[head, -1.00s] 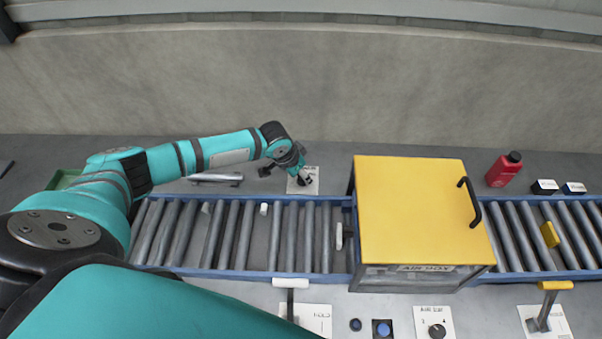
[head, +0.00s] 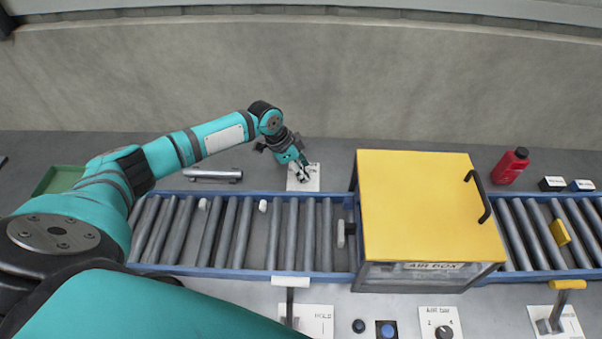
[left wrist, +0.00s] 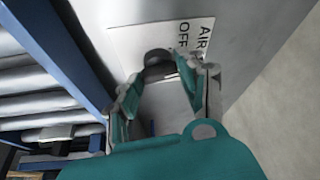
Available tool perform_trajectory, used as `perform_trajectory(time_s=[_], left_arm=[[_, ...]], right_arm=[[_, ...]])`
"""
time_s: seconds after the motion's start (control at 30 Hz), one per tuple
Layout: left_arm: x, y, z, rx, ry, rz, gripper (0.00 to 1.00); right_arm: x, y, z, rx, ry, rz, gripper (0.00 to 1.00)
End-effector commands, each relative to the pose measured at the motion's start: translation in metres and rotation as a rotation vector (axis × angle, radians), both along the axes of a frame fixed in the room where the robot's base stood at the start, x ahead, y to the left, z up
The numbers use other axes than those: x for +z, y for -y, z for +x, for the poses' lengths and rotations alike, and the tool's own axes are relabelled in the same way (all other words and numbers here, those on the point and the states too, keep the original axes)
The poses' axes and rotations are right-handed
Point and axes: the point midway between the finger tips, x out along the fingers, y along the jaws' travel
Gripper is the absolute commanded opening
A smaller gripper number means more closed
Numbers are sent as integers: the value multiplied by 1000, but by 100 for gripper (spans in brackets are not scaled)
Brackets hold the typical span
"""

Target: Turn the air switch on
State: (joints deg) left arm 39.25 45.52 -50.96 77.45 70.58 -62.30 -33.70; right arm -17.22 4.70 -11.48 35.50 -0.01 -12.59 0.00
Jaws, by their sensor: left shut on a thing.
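The air switch (left wrist: 157,57) is a dark round-looking part on a white plate marked AIR and OFF in the left wrist view. Its plate (head: 315,183) lies behind the conveyor, left of the yellow-topped air box, in the head view. My left gripper (head: 303,176) reaches down over this plate. In the left wrist view the fingers of my left gripper (left wrist: 161,76) stand on either side of the switch and are shut on it. The fingers partly hide the switch, so its exact setting is unclear. My right gripper is not in view.
The roller conveyor (head: 232,273) runs in front of the plate. The yellow-topped air box (head: 415,205) stands over it. A silver cylinder (head: 213,174) lies left of my gripper, and a red bottle (head: 511,166) stands at the right. Controls, including a white-handled lever (head: 291,282), line the front.

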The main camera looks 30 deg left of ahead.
Motion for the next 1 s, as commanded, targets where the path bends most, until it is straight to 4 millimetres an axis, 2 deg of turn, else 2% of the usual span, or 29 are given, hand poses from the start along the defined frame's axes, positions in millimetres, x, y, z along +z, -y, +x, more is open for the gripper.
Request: perform_trajectory(time_s=[0.03, 0.5, 1.0], left_arm=[[-4, 0, 2, -43, 2, -3, 8], [-4, 0, 5, -492, 3, -3, 8], [-2, -1, 7, -886, 4, 0, 8]], right_arm=[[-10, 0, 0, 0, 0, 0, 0], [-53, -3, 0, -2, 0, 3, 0], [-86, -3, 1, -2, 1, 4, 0]])
